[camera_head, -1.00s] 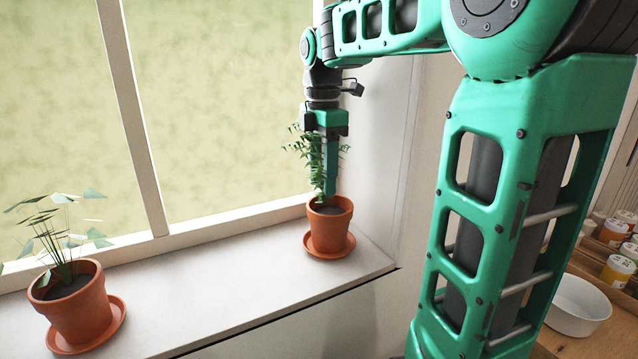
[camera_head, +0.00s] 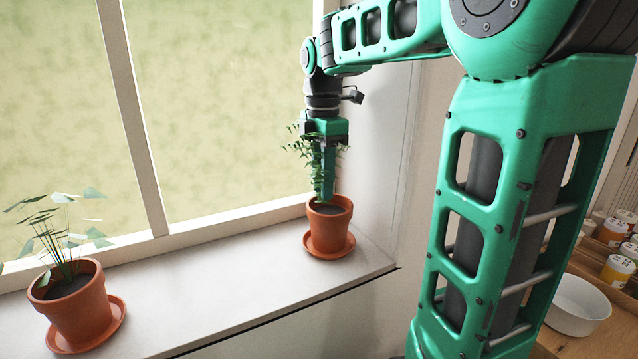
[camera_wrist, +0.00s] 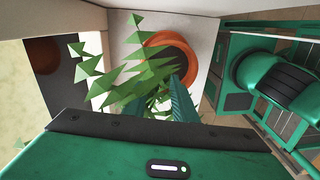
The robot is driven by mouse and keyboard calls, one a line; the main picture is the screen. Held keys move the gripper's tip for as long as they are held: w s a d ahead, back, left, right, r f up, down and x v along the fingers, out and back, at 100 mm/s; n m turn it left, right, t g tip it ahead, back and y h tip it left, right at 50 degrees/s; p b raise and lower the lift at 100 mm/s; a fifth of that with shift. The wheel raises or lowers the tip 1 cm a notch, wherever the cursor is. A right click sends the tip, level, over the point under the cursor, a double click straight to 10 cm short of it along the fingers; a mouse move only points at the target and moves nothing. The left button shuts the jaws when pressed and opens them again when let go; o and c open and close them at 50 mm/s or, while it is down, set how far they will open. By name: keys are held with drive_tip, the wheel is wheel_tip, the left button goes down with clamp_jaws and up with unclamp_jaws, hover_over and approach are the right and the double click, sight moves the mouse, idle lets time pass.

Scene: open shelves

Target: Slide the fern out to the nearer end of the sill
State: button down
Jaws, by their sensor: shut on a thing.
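The fern (camera_head: 308,150) grows in a terracotta pot (camera_head: 327,228) on a saucer (camera_head: 326,250), upright at the right end of the white sill (camera_head: 225,285). My gripper (camera_head: 328,198) points straight down from above, its fingers among the fronds and down at the pot's rim. It is shut on the fern's pot; the exact contact is partly hidden by leaves. In the wrist view the fronds (camera_wrist: 135,75) cover part of the fingers (camera_wrist: 180,98), and the pot's rim (camera_wrist: 160,40) shows beyond them.
Another potted plant (camera_head: 75,308) with broader leaves stands on its saucer at the sill's left. The sill between the two pots is clear. The window frame (camera_head: 140,130) runs behind; a white side wall (camera_head: 375,150) stands close right of the fern. A white bowl (camera_head: 577,305) is far right.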

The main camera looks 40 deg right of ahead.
drive_tip(key=shift+s, duration=1.05)
drive_tip(key=c, duration=1.4)
unclamp_jaws()
drive_tip(key=shift+o, duration=0.2)
drive_tip(key=shift+r, duration=0.15)
wheel_tip(320, 180, up, 10)
drive_tip(key=shift+w+r, duration=0.15)
drive_tip(key=shift+w, duration=0.1)
drive_tip(key=shift+s+d+r, duration=0.1)
